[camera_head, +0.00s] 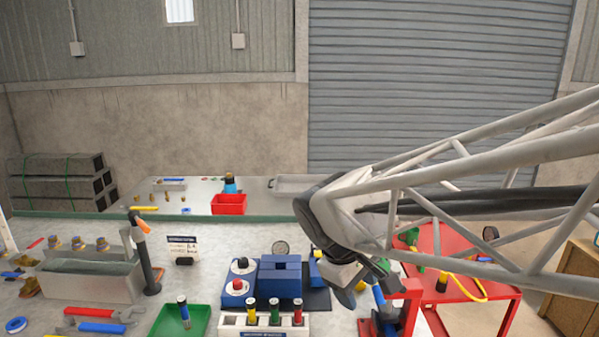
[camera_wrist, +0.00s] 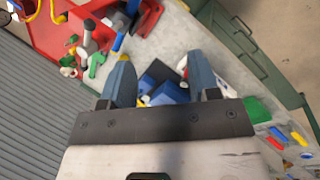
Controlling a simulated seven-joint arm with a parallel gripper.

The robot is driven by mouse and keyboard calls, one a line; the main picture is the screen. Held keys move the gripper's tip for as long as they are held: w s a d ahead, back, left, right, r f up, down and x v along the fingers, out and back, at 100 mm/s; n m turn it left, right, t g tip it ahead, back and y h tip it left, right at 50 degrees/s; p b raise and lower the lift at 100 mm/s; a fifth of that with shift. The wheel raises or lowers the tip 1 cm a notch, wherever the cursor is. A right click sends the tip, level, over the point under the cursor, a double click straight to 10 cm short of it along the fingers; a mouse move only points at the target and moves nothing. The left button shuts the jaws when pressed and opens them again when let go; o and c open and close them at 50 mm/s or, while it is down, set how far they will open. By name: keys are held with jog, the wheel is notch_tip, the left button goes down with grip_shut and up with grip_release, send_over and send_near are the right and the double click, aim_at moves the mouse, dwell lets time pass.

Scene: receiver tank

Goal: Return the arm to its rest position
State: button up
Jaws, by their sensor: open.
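My gripper (camera_wrist: 161,75) is open in the wrist view, with its two blue-grey fingers apart and nothing held between them. In the head view my gripper (camera_head: 350,290) hangs at the end of my white lattice arm, which reaches in from the right. It is over the right part of the workbench, right of the blue box unit (camera_head: 280,277). The fingers are partly hidden there by the wrist. In the wrist view the blue unit (camera_wrist: 165,88) shows beyond and between the fingers, apart from them.
A rack (camera_head: 262,324) of coloured cylinders, a green tray (camera_head: 178,322) and a grey trough (camera_head: 92,281) stand on the bench. A red stand (camera_head: 410,297) is close to the gripper on its right. A red cart (camera_head: 447,238) is behind my arm. A red bin (camera_head: 229,204) sits farther back.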

jog(key=s+d+m+y, duration=0.1)
jog(key=s+d+m, duration=0.3)
jog(key=s, duration=0.3)
jog(key=s+d+f+m+t+y, duration=0.1)
jog(key=s+d+m+y, duration=0.1)
jog(key=s+d+m, duration=0.2)
jog(key=s, duration=0.2)
jog(key=shift+s+m+y, duration=0.3)
jog(key=shift+s+m, duration=0.05)
jog(key=shift+m, duration=0.05)
dwell(1.4)
